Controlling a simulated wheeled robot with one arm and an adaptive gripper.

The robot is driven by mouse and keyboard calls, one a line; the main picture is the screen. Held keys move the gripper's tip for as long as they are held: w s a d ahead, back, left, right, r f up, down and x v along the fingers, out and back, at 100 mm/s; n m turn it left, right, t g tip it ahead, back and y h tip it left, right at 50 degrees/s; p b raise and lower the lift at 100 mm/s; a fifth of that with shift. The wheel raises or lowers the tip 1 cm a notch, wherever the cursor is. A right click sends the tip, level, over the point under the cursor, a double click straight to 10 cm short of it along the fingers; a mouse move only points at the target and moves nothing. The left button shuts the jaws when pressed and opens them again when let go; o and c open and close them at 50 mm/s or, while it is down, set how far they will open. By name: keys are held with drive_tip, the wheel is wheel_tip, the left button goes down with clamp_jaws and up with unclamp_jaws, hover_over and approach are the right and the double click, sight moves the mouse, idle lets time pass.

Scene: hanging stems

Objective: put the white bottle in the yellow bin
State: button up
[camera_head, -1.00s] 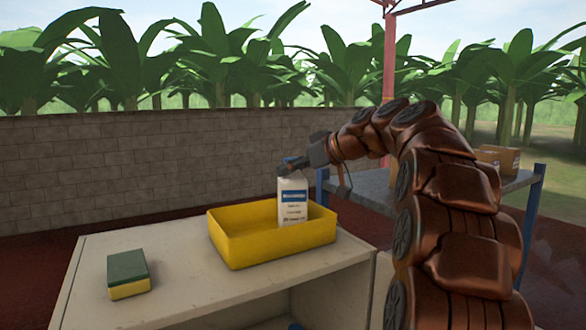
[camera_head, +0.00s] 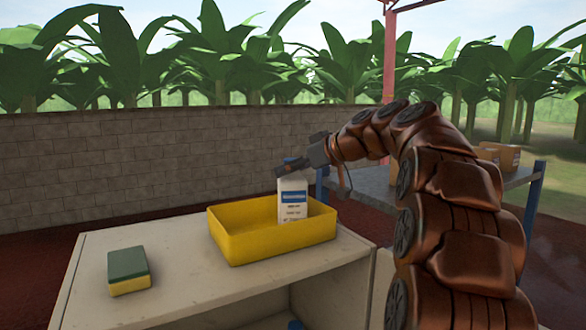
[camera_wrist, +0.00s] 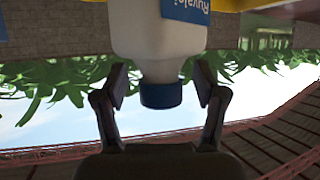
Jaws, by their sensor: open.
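The white bottle (camera_head: 292,199), with a blue and white label, is upright in the yellow bin (camera_head: 240,246), towards its right side. The bin's front wall is between the camera and the bottle's base, so I cannot see clearly how it rests. My gripper (camera_head: 288,167) is at the bottle's top. In the wrist view, my gripper (camera_wrist: 160,82) has its two fingers spread on either side of the bottle's neck, with gaps on both sides. The bottle's white body (camera_wrist: 158,35) and blue cap (camera_wrist: 161,95) lie between the fingers.
A green and yellow sponge (camera_head: 128,270) lies on the pale cabinet top (camera_head: 185,272), left of the bin. A grey shelf table (camera_head: 375,185) with cardboard boxes (camera_head: 500,156) stands behind right. A block wall (camera_head: 130,165) runs behind. The cabinet top between sponge and bin is clear.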

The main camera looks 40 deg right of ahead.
drive_tip(key=shift+r, duration=0.15)
drive_tip(key=b+v, duration=0.4)
drive_tip(key=v, duration=0.8)
idle(0.8)
